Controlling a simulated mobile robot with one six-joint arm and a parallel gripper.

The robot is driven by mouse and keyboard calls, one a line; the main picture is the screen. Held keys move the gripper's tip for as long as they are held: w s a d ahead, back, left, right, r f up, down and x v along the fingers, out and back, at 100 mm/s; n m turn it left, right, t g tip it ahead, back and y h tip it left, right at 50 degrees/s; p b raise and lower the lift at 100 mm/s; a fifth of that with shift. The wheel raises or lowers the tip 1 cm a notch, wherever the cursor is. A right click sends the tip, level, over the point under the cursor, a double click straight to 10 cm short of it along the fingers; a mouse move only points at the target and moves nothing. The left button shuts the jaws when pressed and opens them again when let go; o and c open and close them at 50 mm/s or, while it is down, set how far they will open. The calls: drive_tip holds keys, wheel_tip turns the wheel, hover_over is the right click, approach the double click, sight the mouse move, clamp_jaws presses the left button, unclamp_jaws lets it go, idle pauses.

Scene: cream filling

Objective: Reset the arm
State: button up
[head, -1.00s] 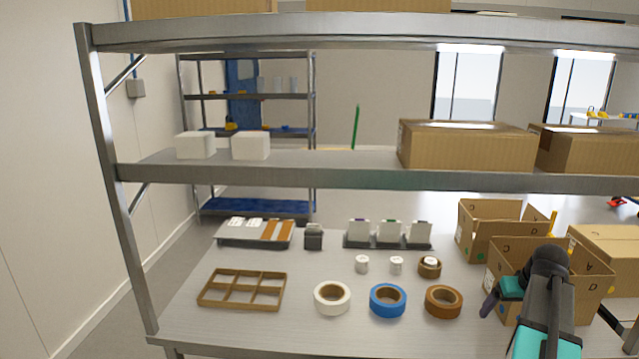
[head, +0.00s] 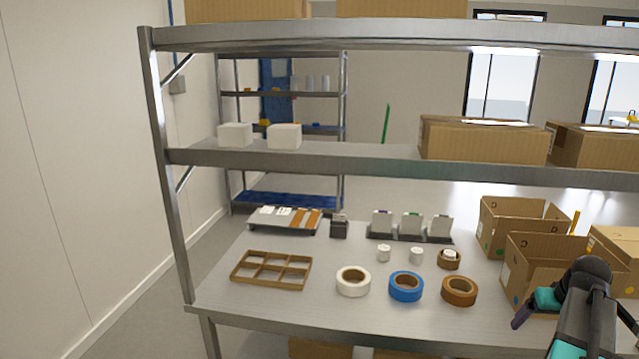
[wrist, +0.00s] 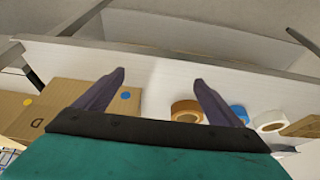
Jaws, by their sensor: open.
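My gripper (wrist: 158,98) is open and empty in the wrist view, its two dark fingers apart above the table. In the head view my arm is at the lower right, in front of the open cardboard boxes, with one dark fingertip (head: 522,316) showing near the table's front edge. The brown tape roll (head: 459,291) lies to the left of my gripper. It also shows in the wrist view (wrist: 186,111), beyond the fingers and not touching them.
A blue tape roll (head: 406,287), a white tape roll (head: 353,282) and a wooden divided tray (head: 238,270) stand along the table (head: 325,312). Cardboard boxes (head: 510,270) fill the right side. A metal shelf (head: 380,161) spans above the table.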

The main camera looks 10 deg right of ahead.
drive_tip(key=a+f+n+g+y, duration=0.1)
drive_tip(key=a+f+g+y, duration=0.25)
drive_tip(key=a+f, duration=2.5)
drive_tip(key=s+a+f+n+g+h, duration=0.1)
drive_tip(key=s+a+f+g, duration=0.3)
drive_tip(key=s+a+f, duration=0.8)
drive_tip(key=s+a+f+g, duration=0.1)
drive_tip(key=s+a+f, duration=0.2)
drive_tip(key=s, duration=0.4)
drive_tip(key=s+a+f+n+g+h, duration=0.1)
drive_tip(key=s+a+f, duration=0.2)
drive_tip(key=s+a, duration=0.2)
drive_tip(key=shift+s+a+f+n, duration=0.2)
drive_tip(key=shift+s+f+n, duration=0.15)
drive_tip(key=shift+s, duration=0.8)
